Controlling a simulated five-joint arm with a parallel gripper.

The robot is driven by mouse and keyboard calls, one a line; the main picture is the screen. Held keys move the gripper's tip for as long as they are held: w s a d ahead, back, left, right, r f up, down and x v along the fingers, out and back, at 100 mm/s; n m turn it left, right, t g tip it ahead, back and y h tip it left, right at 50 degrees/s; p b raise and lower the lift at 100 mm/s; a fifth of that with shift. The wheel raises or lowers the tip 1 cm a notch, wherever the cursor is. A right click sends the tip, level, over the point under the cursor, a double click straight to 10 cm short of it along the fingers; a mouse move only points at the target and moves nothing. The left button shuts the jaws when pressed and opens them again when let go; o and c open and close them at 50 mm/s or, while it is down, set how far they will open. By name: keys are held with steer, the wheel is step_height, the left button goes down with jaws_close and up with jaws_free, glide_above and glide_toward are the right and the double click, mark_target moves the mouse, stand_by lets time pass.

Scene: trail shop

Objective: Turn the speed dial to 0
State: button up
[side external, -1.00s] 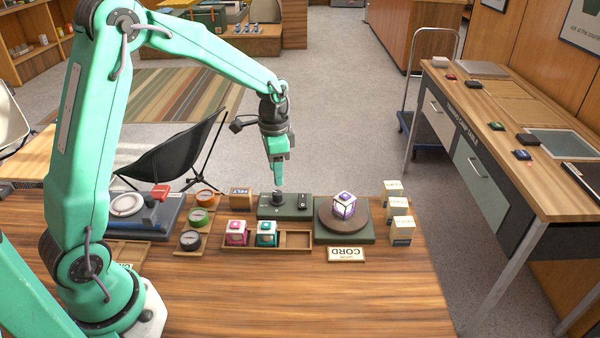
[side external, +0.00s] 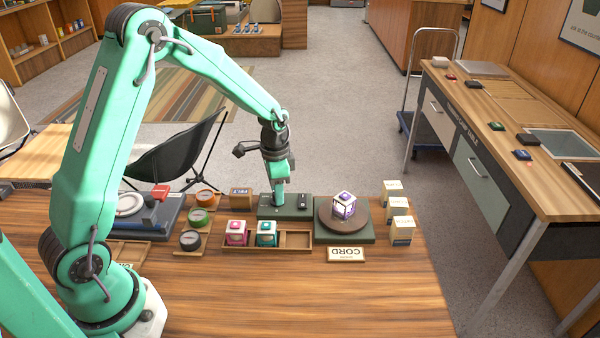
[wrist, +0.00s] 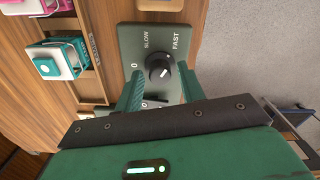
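The speed dial (wrist: 159,70) is a black round knob with a white pointer line on a dark green control box (wrist: 127,42). The labels 0, SLOW and FAST sit around it in the wrist view. The pointer looks angled to the FAST side, away from 0; its exact setting is hard to read. My gripper (wrist: 159,76) is open, with one green finger on each side of the knob; I cannot tell whether they touch it. In the side view my gripper (side external: 278,203) is down at the box (side external: 297,213) and hides the dial.
A round brown turntable (side external: 325,221) carrying a purple-framed lantern cube (side external: 344,205) stands right of the box. A wooden tray (side external: 296,240) with pink and teal cubes lies in front. Several small boxes (side external: 402,229) stand farther right. The table front is clear.

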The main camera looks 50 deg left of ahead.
steer(key=c, duration=0.7)
steer(key=shift+n, duration=0.5)
steer(key=n, duration=0.9)
steer(key=shift+n, duration=0.3)
steer(key=n, duration=0.6)
steer(key=shift+r+n, duration=0.1)
steer(key=shift+n, duration=0.2)
steer(key=n, duration=0.6)
steer(key=shift+n, duration=0.3)
